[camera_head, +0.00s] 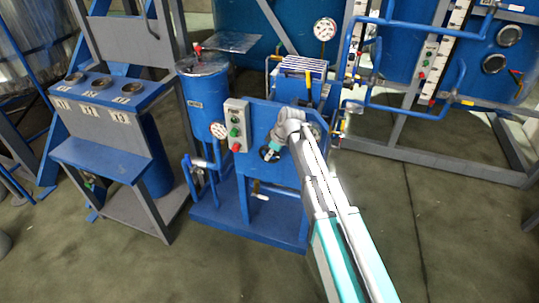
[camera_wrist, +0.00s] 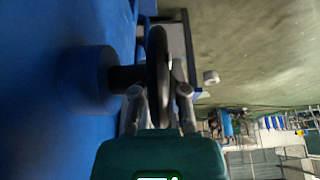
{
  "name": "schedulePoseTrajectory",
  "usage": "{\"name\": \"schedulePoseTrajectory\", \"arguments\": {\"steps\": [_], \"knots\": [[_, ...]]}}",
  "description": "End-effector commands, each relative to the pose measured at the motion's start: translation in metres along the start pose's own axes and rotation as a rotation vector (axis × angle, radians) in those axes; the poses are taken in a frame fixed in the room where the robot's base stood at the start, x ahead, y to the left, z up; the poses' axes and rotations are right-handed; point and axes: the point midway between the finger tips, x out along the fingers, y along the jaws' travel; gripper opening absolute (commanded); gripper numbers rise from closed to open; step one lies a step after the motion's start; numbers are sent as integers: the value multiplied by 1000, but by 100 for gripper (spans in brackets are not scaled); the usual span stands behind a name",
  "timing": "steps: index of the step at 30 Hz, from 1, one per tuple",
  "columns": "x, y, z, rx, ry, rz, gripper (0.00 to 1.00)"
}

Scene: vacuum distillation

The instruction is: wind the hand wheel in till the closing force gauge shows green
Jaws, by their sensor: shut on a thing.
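The dark hand wheel (camera_head: 266,154) is on the front of the blue machine panel. In the wrist view the hand wheel (camera_wrist: 157,75) shows edge-on, on a dark shaft from a round blue boss (camera_wrist: 85,78). My gripper (camera_wrist: 160,95) has a finger on each side of the wheel's rim and is shut on it. In the head view my gripper (camera_head: 273,147) is at the wheel, partly covering it. A round white gauge (camera_head: 218,130) sits left of the switch box, and another gauge (camera_head: 316,130) is partly behind my arm. Their readings are too small to tell.
A valve handle (camera_head: 257,187) sticks out below. A blue console (camera_head: 100,95) stands at left, and blue pipework (camera_head: 400,92) at right. The floor in front is clear.

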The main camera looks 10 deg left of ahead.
Motion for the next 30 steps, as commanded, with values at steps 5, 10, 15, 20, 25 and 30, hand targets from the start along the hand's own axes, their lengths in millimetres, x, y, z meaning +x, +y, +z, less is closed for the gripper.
{"name": "schedulePoseTrajectory", "arguments": {"steps": [5, 10, 15, 20, 25, 30], "knots": [[0, -1, 0, 0, -2, -1, 48], [0, 0, 0, 0, -2, -1, 54], [0, 0, 0, 0, -2, 0, 54], [0, 0, 0, 0, -2, 0, 54], [0, 0, 0, 0, -11, -1, 54], [0, 0, -1, -1, -49, -1, 54]]}}
